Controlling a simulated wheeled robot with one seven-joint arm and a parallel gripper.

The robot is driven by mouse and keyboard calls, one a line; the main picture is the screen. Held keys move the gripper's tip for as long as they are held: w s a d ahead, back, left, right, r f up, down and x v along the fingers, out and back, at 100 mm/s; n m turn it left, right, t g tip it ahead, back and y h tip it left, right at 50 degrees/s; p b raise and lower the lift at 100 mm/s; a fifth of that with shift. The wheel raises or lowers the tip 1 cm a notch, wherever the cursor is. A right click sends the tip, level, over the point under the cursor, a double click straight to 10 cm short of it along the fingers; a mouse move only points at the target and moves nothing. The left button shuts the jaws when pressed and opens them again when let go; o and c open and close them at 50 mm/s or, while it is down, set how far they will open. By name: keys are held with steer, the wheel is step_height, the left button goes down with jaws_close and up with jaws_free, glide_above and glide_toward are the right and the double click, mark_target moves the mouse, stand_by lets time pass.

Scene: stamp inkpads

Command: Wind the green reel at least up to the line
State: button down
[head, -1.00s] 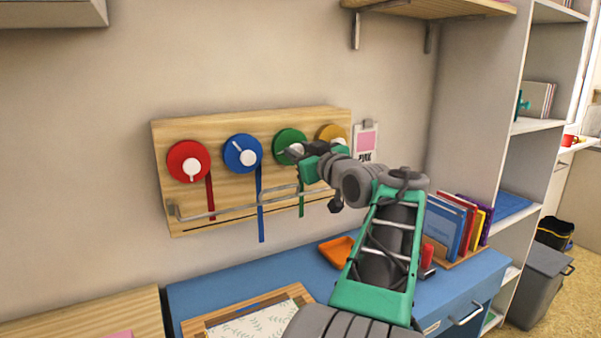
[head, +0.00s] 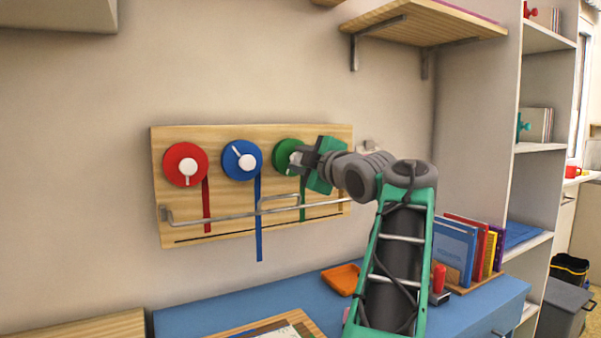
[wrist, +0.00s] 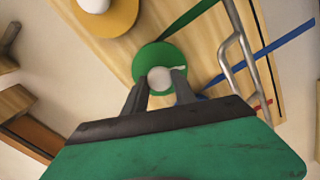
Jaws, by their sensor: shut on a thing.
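The green reel (head: 284,153) is third from the left on a wooden board on the wall. Its green strap (head: 302,206) hangs behind a metal rail. The strap's lower end is close to the dark line (head: 222,234) along the board's bottom; I cannot tell exactly which side it is on. My gripper (head: 297,159) is at the reel's right side and covers part of it. In the wrist view, the fingertips (wrist: 160,80) are shut on the white crank knob (wrist: 160,76) in front of the green reel (wrist: 150,53). The crank's arm is mostly hidden.
A red reel (head: 181,154) and a blue reel (head: 238,150) are to the left; the blue strap (head: 259,225) hangs below the line. A yellow reel (wrist: 107,20) shows in the wrist view. The metal rail (head: 235,211) crosses in front of the straps. A shelf (head: 425,25) is above.

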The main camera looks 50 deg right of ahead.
steer(key=shift+f+n+b, duration=0.15)
steer(key=shift+n+b, duration=0.95)
steer(key=shift+n, duration=0.8)
steer(key=c, duration=1)
jaws_free()
steer(key=shift+c, duration=0.2)
steer(key=v, duration=0.8)
steer(key=shift+d, duration=0.1)
